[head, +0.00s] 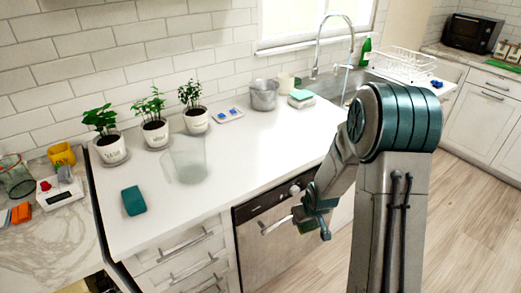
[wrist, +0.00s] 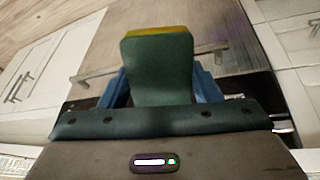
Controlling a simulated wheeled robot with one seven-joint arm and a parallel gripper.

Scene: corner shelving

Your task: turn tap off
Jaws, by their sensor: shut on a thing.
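The tap (head: 319,52) is a tall chrome gooseneck at the sink (head: 343,84), under the window in the head view. A pale bluish streak (head: 347,80) hangs below its spout and looks like running water. The tap's handle is too small to make out. My gripper (head: 314,220) is low in front of the dishwasher, well away from the tap. In the wrist view its blue fingers are shut on a green block with a yellow edge (wrist: 158,68), like a sponge. The block is hard to tell from the gripper in the head view.
The dishwasher (head: 262,240) and drawers (head: 185,262) are below the white counter (head: 250,150). Potted plants, a clear container (head: 187,160) and a teal box (head: 133,201) stand left. A metal pot (head: 264,95), dish rack (head: 398,64) and green bottle (head: 366,50) are near the sink.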

